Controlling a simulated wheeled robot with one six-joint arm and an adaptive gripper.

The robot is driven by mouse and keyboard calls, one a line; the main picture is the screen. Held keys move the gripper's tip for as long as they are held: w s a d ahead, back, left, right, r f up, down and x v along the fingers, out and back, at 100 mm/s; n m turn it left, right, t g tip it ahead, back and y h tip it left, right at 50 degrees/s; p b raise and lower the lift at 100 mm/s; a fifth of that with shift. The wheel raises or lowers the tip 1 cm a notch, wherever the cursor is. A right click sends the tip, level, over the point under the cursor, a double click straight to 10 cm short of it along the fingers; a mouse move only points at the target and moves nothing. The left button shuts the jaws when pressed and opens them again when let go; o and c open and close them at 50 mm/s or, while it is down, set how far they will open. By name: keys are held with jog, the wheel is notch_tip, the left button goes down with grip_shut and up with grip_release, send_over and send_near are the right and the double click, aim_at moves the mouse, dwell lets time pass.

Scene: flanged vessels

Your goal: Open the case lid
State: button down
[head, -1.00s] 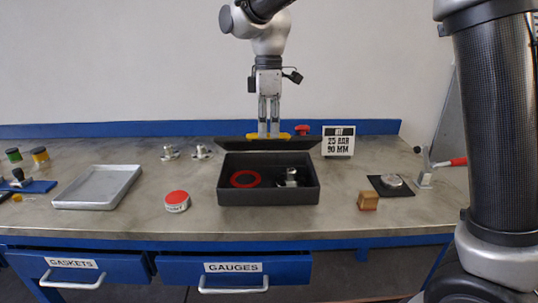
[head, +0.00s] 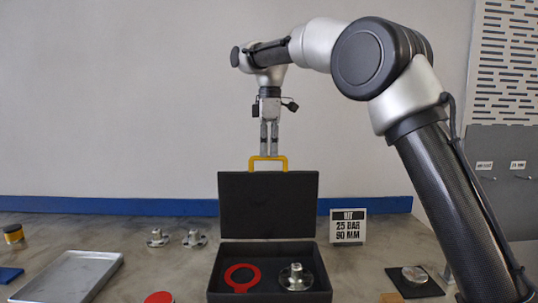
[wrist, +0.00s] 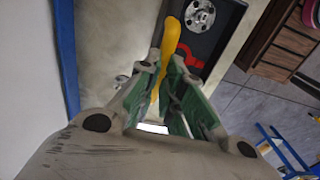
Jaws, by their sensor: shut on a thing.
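The dark case (head: 325,298) is open at the front centre. Its lid (head: 268,207) stands about upright at the back, inner face towards the head camera. A yellow handle (head: 283,165) sticks up from the lid's top edge. My gripper (head: 269,152) is above the lid, shut on this handle. In the wrist view the handle (wrist: 169,40) runs between the fingers (wrist: 165,95), and part of the case (wrist: 222,22) shows beyond. In the case lie a red ring (head: 231,284) and a metal flanged part (head: 295,280); both appear in the wrist view.
A kit sign (head: 348,227) stands right of the lid. Two small metal flanged pieces (head: 157,238) (head: 195,239) stand left of it. A grey tray (head: 68,277) lies at left, a red-topped can (head: 158,298) in front. A round metal piece (head: 414,273) lies on a black pad at right.

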jog(key=shift+g, duration=0.3)
jog(key=shift+w+d+f, duration=0.1)
jog(key=shift+w+f, duration=0.75)
jog(key=shift+w, duration=0.2)
jog(key=shift+w+f, duration=0.8)
jog(key=shift+w, duration=0.2)
jog(key=c, duration=1.9)
grip_release()
jog(key=o, duration=0.3)
jog(key=shift+w+f, duration=0.25)
jog(key=shift+w, duration=0.05)
jog(key=shift+o, duration=0.7)
jog(key=shift+s+r, duration=0.15)
jog(key=shift+r, duration=0.15)
notch_tip(320, 180, up, 7)
jog(key=shift+w+r, duration=0.15)
jog(key=shift+w, duration=0.3)
